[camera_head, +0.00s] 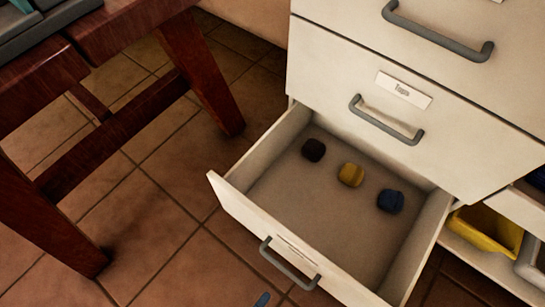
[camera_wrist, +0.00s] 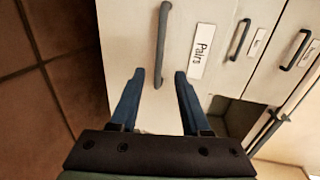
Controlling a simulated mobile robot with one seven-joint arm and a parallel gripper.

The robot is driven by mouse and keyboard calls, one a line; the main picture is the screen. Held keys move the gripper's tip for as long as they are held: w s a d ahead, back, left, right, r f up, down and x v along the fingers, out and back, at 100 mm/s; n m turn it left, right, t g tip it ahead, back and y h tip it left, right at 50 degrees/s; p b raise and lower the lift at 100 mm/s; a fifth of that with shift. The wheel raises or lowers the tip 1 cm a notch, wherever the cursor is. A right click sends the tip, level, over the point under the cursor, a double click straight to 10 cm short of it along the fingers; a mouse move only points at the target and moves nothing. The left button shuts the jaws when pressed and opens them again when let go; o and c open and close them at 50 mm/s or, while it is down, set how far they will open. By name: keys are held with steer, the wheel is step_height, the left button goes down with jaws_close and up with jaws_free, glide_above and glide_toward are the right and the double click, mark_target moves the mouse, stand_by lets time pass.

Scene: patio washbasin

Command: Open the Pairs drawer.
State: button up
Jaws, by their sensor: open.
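The Pairs drawer (camera_head: 225,195) is pulled well out at the bottom of the white cabinet in the head view. Its grey bar handle (camera_head: 290,265) is on the front; the label there is too slanted to read. In the wrist view the word "Pairs" is readable on its label (camera_wrist: 201,50), beside the handle (camera_wrist: 163,35). My gripper (camera_wrist: 158,74) is open, its two blue fingers either side of the handle's near end in that view. In the head view only a blue fingertip (camera_head: 262,299) shows at the bottom edge, apart from the handle.
Dark, yellow and blue rolled items (camera_head: 350,175) lie in the open drawer. The Tops drawer (camera_head: 330,75) above is shut. A yellow bin (camera_head: 487,230) sits on a shelf at right. A wooden table (camera_head: 200,75) stands at left; tiled floor between is clear.

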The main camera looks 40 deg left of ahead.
steer(key=v, duration=0.2)
steer(key=shift+s, duration=0.25)
stand_by(0.5)
